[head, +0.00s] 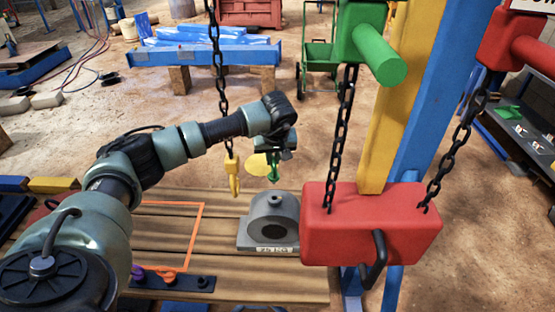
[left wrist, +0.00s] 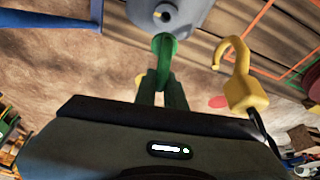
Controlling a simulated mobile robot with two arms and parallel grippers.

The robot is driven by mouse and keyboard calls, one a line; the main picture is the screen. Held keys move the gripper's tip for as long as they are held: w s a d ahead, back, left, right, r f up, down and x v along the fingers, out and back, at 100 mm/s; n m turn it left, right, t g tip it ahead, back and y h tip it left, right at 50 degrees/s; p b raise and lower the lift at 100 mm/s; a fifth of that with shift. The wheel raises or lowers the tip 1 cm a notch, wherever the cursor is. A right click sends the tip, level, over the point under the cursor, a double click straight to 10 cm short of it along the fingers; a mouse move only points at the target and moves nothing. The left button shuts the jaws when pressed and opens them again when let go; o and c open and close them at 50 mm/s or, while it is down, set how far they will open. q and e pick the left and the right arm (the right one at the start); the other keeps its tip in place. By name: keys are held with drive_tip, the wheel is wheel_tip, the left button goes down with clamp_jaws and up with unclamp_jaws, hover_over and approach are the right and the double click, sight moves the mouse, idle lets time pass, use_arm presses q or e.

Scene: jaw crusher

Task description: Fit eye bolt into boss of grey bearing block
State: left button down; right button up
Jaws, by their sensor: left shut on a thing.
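The grey bearing block (head: 258,233) sits on the wooden bench, with its boss (head: 274,199) on top and a weight label on its front. My left gripper (head: 274,163) is above and slightly behind the block, shut on the green eye bolt (head: 273,178). The bolt hangs above the boss, with a small gap visible in the head view. In the left wrist view, the eye bolt (left wrist: 165,50) extends from the gripper (left wrist: 160,85) toward the bearing block (left wrist: 190,15), whose boss hole (left wrist: 163,14) shows. My right gripper is not in view.
A yellow hook (head: 233,175) hangs on a chain just left of the gripper; it is close in the left wrist view (left wrist: 242,90). A red chained beam (head: 340,230) is right of the block. An orange outline (head: 195,235) marks bench at left, near a dark rack (head: 172,281).

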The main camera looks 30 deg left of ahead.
sight(275, 170)
use_arm(q)
drive_tip(key=shift+w+r, duration=0.1)
drive_tip(key=shift+d, duration=0.1)
drive_tip(key=shift+f+b, duration=2.15)
drive_tip(key=shift+f, duration=0.8)
drive_tip(key=shift+f, duration=0.15)
drive_tip(key=shift+f+b, duration=0.35)
drive_tip(key=shift+b, duration=0.1)
drive_tip(key=shift+f+b, duration=1)
drive_tip(key=shift+f, duration=0.35)
drive_tip(key=c, duration=1.4)
unclamp_jaws()
drive_tip(key=shift+b+v, duration=0.35)
drive_tip(key=shift+v, duration=3.65)
